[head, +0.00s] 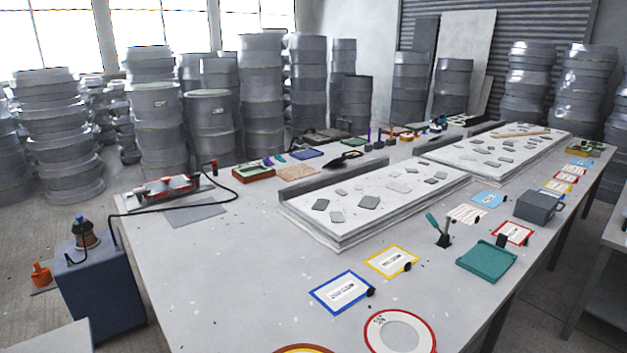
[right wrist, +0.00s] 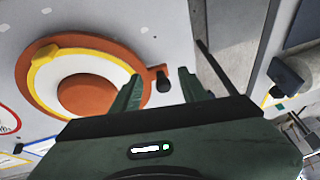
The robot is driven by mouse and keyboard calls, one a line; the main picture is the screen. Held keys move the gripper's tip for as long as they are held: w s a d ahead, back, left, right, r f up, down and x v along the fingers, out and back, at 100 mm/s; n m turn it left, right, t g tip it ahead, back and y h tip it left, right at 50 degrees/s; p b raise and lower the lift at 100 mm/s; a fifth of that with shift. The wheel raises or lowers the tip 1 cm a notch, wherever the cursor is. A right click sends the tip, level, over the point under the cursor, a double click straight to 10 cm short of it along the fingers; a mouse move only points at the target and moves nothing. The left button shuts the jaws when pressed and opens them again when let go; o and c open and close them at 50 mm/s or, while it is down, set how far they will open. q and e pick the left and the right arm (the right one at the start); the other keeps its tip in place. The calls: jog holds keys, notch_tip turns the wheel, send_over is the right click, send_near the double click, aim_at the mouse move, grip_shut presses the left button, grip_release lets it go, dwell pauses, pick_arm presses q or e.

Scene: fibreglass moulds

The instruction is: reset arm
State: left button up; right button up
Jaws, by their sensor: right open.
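No arm or gripper shows in the head view. In the right wrist view my right gripper (right wrist: 160,76) has its two dark green fingers apart, above the grey table top. A small black piece with an orange end (right wrist: 162,82) appears between the fingers; I cannot tell how far below them it is. A round orange, white and yellow disc (right wrist: 108,68) lies on the table to the left of the fingers. My left gripper is in neither view.
The long grey table (head: 210,270) holds two flat trays (head: 338,232) (head: 450,158), coloured cards, a teal pad (head: 487,258) and a grey box (head: 537,205). A blue cabinet (head: 100,295) stands at left. Stacked grey moulds (head: 160,130) line the back. The table's near left is clear.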

jog(key=s+d+f+m+h, duration=0.1)
jog(key=s+d, duration=0.5)
jog(key=d, duration=0.5)
jog(key=s+d+m+h, duration=0.1)
jog(key=s+d+m, duration=0.1)
jog(key=s+d, duration=0.65)
jog(key=s+d+f+m+h, duration=0.1)
jog(key=s+d, duration=0.4)
jog(key=d, duration=0.8)
notch_tip(320, 180, down, 28)
jog(key=s+g+b, duration=0.1)
jog(key=b, duration=0.2)
jog(key=s+d+f+g+b, duration=0.1)
jog(key=s+d+f+b, duration=0.1)
jog(key=s+f, duration=1.5)
notch_tip(320, 180, down, 3)
jog(key=shift+d+r+h+b, duration=0.2)
jog(key=shift+d+h+b, duration=0.15)
jog(key=shift+d, duration=0.1)
jog(key=shift+s, duration=0.1)
